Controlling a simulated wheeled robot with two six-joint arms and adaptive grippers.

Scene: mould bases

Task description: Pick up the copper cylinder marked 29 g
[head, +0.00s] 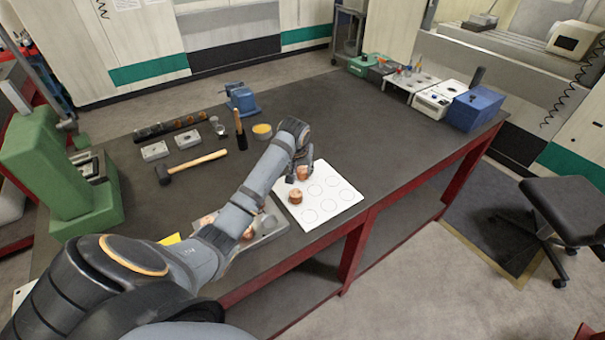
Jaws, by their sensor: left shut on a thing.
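My left gripper (300,177) is over the white sheet with printed circles (343,195), near its upper left part. It is shut on a copper cylinder (303,172). I cannot tell whether this cylinder touches the sheet. A second copper cylinder (295,196) stands on the sheet just in front of the gripper. More copper pieces (248,233) sit in a grey mould base (268,227), partly hidden behind my left forearm. Any gram markings are too small to read. My right gripper is not in view.
A hammer (190,167), two grey metal blocks (188,140), a dark-handled brush (239,130), a yellow-topped tin (262,131) and a blue vise (241,100) stand behind the arm. A green press (60,160) is at left. Blue and white boxes (474,108) are far right. The table's right middle is clear.

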